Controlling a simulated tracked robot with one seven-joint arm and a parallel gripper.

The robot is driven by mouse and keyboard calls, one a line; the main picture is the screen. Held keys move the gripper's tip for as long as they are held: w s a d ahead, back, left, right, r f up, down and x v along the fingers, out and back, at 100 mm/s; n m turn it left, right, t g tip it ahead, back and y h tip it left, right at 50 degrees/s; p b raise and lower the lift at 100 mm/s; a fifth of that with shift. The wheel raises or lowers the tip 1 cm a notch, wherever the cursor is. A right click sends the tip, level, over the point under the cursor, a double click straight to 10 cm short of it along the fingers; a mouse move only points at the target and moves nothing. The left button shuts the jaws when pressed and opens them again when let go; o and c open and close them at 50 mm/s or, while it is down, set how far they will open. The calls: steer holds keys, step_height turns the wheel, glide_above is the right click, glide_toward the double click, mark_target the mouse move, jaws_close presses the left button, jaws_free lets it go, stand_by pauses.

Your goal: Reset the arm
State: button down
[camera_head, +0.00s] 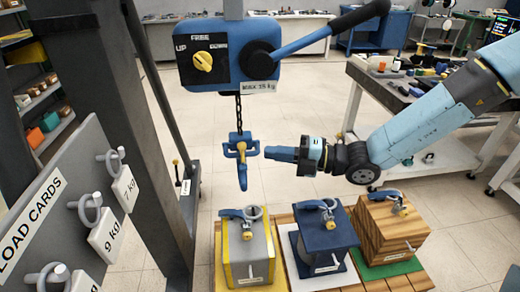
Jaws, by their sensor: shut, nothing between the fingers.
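My arm reaches in from the right edge, and my gripper (272,153) points left, with its fingers closed and nothing between them. It is level with the blue hook block (241,148), which hangs on a chain just to the left of the fingertips. I cannot tell how far apart the two are in depth. The gripper is above and apart from the loads on the pallet.
Grey (248,262), dark blue (326,240) and wooden (392,230) blocks with rings stand on a wooden pallet. A load cards board (55,200) is at left. A cluttered bench (385,90) stands behind my arm.

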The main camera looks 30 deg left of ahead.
steer(key=d+r+n+t+h, duration=0.25)
steer(key=d+n+h, duration=0.85)
steer(key=d+n, duration=1.05)
steer(key=s+d+r+n+t+h, duration=0.2)
steer(key=d+r+n+t+h, duration=0.1)
steer(key=d, duration=0.9)
steer(key=s+d+r+n+t+h, duration=0.3)
steer(key=d+r+n+t, duration=0.2)
steer(key=d+r, duration=0.5)
steer(key=shift+d+n+t, duration=0.35)
steer(key=shift+d+n, duration=0.5)
steer(key=shift+n, duration=0.4)
steer(key=shift+d, duration=0.1)
